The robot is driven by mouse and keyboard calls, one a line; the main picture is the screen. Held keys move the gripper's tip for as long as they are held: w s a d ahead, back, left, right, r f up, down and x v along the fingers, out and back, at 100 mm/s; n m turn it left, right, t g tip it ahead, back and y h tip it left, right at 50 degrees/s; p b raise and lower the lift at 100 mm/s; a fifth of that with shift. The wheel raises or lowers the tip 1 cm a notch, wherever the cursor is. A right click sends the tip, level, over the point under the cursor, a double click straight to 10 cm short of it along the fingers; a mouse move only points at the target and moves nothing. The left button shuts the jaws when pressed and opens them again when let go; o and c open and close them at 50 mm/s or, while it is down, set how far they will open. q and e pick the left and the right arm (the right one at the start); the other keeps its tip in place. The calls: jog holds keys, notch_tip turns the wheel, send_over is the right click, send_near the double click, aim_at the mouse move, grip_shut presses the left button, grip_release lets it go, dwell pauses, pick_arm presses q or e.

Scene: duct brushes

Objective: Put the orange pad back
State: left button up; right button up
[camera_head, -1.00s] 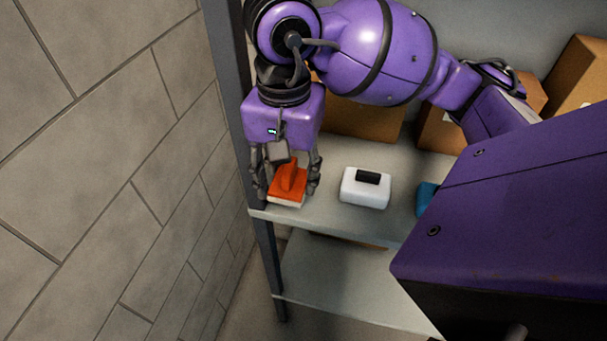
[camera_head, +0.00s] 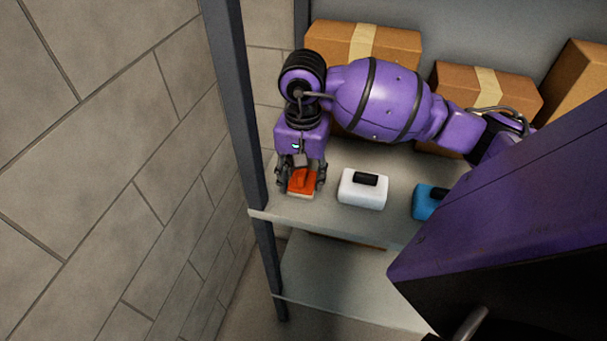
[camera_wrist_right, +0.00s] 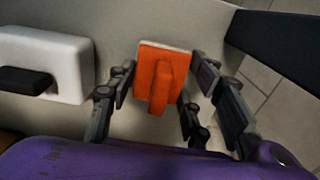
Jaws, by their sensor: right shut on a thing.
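The orange pad (camera_head: 301,183) has a raised orange grip and a pale underside. It is at the left end of the upper shelf (camera_head: 330,215), near the upright post. My right gripper (camera_head: 302,180) reaches down with its fingers on both sides of the pad and is shut on it. The right wrist view also shows the orange pad (camera_wrist_right: 160,85) between the fingers. I cannot tell whether its underside touches the shelf. My left gripper is not in view.
A white pad (camera_head: 362,189) with a black grip sits just right of the orange one. A blue pad (camera_head: 427,202) is further right, partly behind my purple arm. Cardboard boxes (camera_head: 365,42) stand at the back. The post (camera_head: 233,110) and tiled wall (camera_head: 120,150) are at left.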

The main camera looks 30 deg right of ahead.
jog(key=shift+f, duration=0.25)
jog(key=o, duration=1.1)
jog(key=shift+r, duration=0.15)
notch_tip(320, 180, up, 12)
jog(key=shift+r+b, duration=0.2)
jog(key=shift+b, duration=0.1)
